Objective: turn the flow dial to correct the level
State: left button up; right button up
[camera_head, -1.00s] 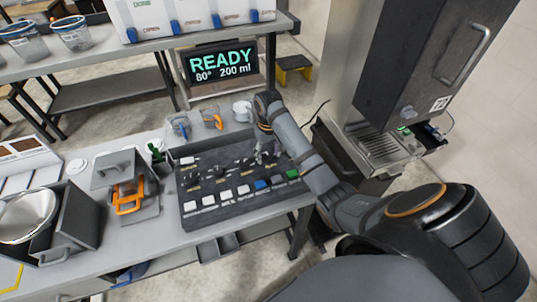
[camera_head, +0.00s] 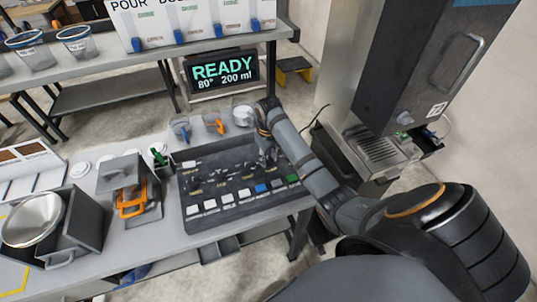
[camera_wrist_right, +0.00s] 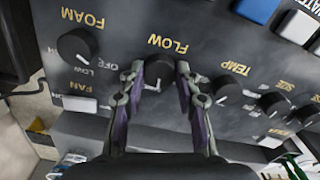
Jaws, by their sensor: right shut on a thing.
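The flow dial (camera_wrist_right: 158,70) is a dark round knob under the word FLOW on the black control panel, in the right wrist view. My right gripper (camera_wrist_right: 160,80) has its two fingers on either side of this dial and is shut on it. A white pointer mark shows below the dial, between the fingers. In the head view my right gripper (camera_head: 266,156) is at the right part of the control panel (camera_head: 212,219) and hides the dial. A display (camera_head: 222,72) reads READY, 80°, 200 ml. My left gripper is not in view.
The foam dial (camera_wrist_right: 77,46) and the temp dial (camera_wrist_right: 227,90) flank the flow dial closely. Coloured and white buttons line the panel's near side. Jugs with blue (camera_head: 181,130) and orange (camera_head: 215,122) handles stand behind it. A tall machine (camera_head: 405,75) is at the right.

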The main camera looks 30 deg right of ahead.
jog(key=n+p, duration=0.1)
jog(key=p, duration=0.1)
jog(key=n+p, duration=0.1)
jog(key=n, duration=0.1)
jog(key=shift+r+n+p, duration=0.25)
jog(key=shift+n+p, duration=0.05)
jog(key=shift+p, duration=0.1)
jog(key=shift+n+p, duration=0.75)
jog(key=shift+n, duration=0.25)
jog(key=shift+f+n+p, duration=0.1)
jog(key=shift+n+p, duration=0.65)
jog(key=shift+n, duration=0.35)
jog(key=shift+f+n+p, duration=0.1)
jog(key=shift+n+p, duration=0.35)
jog(key=shift+n, duration=0.65)
jog(key=o, duration=1.1)
jog(key=shift+o, duration=0.2)
